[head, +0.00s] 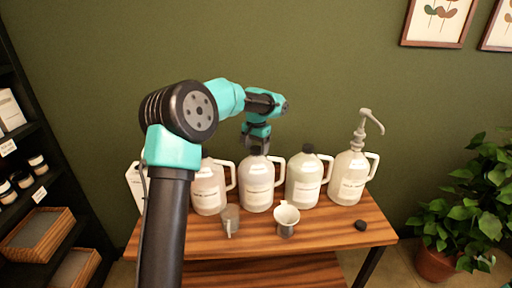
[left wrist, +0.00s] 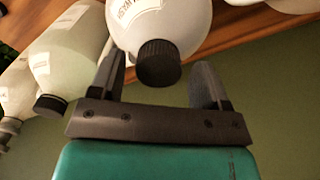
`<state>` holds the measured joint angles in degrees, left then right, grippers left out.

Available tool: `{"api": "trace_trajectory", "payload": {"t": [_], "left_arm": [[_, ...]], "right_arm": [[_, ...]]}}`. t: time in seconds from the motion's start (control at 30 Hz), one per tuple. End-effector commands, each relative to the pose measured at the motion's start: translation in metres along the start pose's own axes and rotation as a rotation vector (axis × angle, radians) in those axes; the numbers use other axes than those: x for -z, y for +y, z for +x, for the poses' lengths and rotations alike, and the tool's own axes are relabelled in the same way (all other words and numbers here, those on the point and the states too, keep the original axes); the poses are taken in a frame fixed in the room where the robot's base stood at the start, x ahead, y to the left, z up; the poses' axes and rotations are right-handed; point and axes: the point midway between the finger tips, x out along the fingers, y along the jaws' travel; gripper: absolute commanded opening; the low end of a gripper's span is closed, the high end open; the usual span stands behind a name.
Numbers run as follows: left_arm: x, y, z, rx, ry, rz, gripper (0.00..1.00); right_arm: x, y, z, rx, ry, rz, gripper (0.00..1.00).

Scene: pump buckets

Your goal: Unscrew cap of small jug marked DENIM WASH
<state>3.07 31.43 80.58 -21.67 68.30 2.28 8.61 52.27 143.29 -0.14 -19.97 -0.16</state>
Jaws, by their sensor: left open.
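Several translucent white jugs with handles stand in a row on the table. My left gripper (head: 257,147) is open, pointing down over the second jug from the left (head: 257,186). In the left wrist view the fingers stand on either side of this jug's black ribbed cap (left wrist: 158,64), with gaps visible. The cap is on the jug, and the jug is upright. Its label (left wrist: 135,10) is too small and cut off to read surely as DENIM WASH. A third jug (head: 303,184) with a black cap also shows in the left wrist view (left wrist: 70,60).
A leftmost jug (head: 208,192) and a jug with a pump (head: 349,180) flank them. A metal cup (head: 230,220), a white-topped cup (head: 286,218) and a loose black cap (head: 361,225) lie in front on the wooden table (head: 330,240). A plant (head: 465,215) stands right.

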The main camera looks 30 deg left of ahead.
Motion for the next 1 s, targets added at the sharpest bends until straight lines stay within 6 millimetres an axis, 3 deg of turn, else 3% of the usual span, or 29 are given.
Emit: {"api": "trace_trajectory", "payload": {"t": [0.27, 1.0], "left_arm": [[0.0, 0.0001, 0.0001, 0.0, 0.0, 0.069, 0.7], [0.0, 0.0001, 0.0006, -0.001, 0.0, 0.778, 0.7]], "right_arm": [[0.0, 0.0, 0.0, 0.0, 0.0, 0.0, 0.43], [0.0, 0.0, 0.0, 0.0, 0.0, 0.0, 0.43]]}}
